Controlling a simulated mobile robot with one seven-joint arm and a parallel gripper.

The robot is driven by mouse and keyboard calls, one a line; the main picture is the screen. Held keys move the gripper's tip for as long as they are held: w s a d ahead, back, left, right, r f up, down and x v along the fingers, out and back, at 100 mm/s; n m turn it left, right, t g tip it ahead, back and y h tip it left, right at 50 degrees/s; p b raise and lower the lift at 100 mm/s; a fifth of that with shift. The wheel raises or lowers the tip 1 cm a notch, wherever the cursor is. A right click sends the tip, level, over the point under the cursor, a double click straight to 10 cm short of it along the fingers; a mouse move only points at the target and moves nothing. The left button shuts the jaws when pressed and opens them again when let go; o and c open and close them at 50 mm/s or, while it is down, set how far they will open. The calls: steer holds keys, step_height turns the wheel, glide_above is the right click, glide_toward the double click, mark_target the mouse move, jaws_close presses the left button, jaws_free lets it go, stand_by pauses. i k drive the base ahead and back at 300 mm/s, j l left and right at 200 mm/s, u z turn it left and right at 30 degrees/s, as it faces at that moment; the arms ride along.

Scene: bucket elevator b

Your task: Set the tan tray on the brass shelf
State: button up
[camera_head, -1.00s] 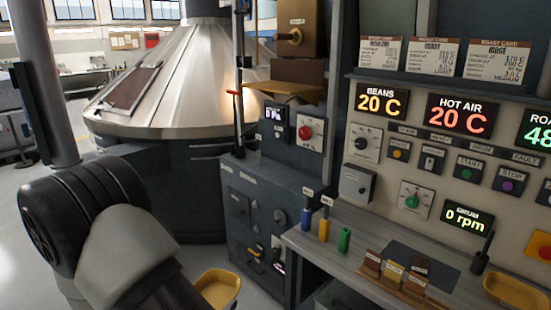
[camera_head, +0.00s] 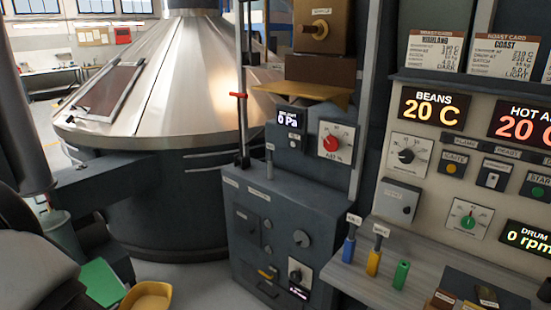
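A shallow yellow-tan tray (camera_head: 147,297) shows at the bottom left, cut by the picture's lower edge. What bears it is hidden. It is the nearest match to the tan tray. The brass shelf (camera_head: 305,92) is a flat yellowish plate at the upper middle, under a brown box and above the pressure display. A part of my arm (camera_head: 30,270) fills the lower left corner. My gripper is not visible, and I cannot tell whether it holds the tray.
A dark cabinet (camera_head: 265,230) with knobs stands below the shelf. The control console (camera_head: 400,245) with coloured handles is at the right. A large steel cone (camera_head: 165,80) stands behind at left. A green object (camera_head: 102,283) lies beside the tray. Some floor shows between tray and cabinet.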

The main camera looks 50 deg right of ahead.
mark_target(294, 87)
steer(key=i+z, duration=0.4)
steer(key=i, duration=0.15)
steer(key=i+j+z, duration=0.15)
steer(key=i+z, duration=0.25)
steer(key=i, duration=0.15)
steer(key=i+l+z, duration=0.1)
steer(key=i+z, duration=1)
steer(key=k+j, duration=0.05)
steer(key=k, duration=0.05)
